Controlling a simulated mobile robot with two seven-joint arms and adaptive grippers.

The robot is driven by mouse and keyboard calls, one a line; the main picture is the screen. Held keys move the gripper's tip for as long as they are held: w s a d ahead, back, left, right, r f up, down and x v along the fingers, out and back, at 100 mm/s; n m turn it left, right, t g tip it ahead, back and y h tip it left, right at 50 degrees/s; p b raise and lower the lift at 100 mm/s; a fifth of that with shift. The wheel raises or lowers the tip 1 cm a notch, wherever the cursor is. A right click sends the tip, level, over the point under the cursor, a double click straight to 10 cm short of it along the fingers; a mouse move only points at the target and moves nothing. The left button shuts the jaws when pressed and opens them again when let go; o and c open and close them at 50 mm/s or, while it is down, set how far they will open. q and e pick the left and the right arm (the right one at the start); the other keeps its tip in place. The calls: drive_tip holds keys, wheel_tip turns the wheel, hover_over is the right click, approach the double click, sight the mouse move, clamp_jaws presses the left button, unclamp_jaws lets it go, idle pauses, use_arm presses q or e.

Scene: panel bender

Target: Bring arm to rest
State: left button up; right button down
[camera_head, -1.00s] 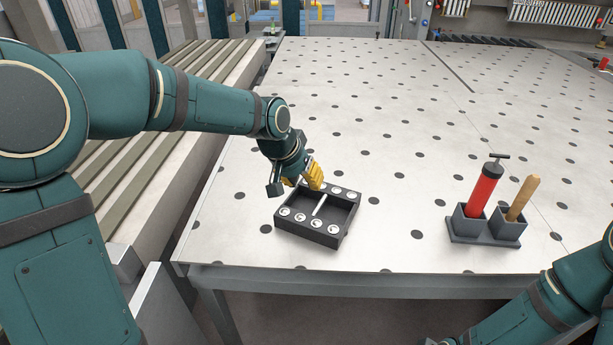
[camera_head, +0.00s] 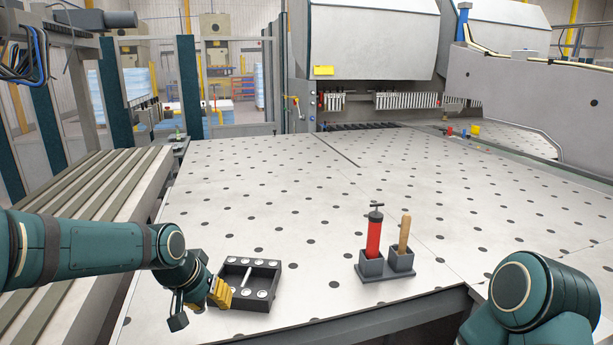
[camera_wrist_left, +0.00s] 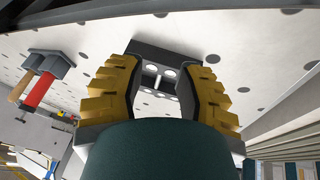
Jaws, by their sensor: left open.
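My left gripper (camera_head: 205,300) has yellow fingers and is beside the left edge of a black tray (camera_head: 268,289) in the head view. In the left wrist view its two fingers (camera_wrist_left: 164,88) stand apart with no object seen gripped between them, and the black tray (camera_wrist_left: 160,52) shows beyond them. The tray holds several round silvery pieces and a white rod (camera_head: 247,277). My right arm shows at the lower right of the head view; its gripper is out of view.
A grey two-cup holder (camera_head: 388,275) stands right of the tray. It holds a red pump-like tool (camera_head: 374,238) and a wooden-handled tool (camera_head: 404,234). The perforated white table (camera_head: 300,180) is mostly clear behind them. A slatted bench (camera_head: 85,205) runs along the left. A large machine (camera_head: 375,40) stands behind.

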use_arm(q)
drive_tip(key=s+d+f+g, duration=0.15)
drive_tip(key=d+f, duration=0.25)
drive_tip(key=f, duration=1)
drive_tip(key=s+d+f+n+g+h, duration=0.1)
drive_tip(key=s+d+f, duration=0.4)
drive_tip(key=s+f, duration=1.2)
drive_tip(key=shift+s+d+f+n, duration=0.25)
drive_tip(key=shift+s+n, duration=0.1)
drive_tip(key=shift+n, duration=0.45)
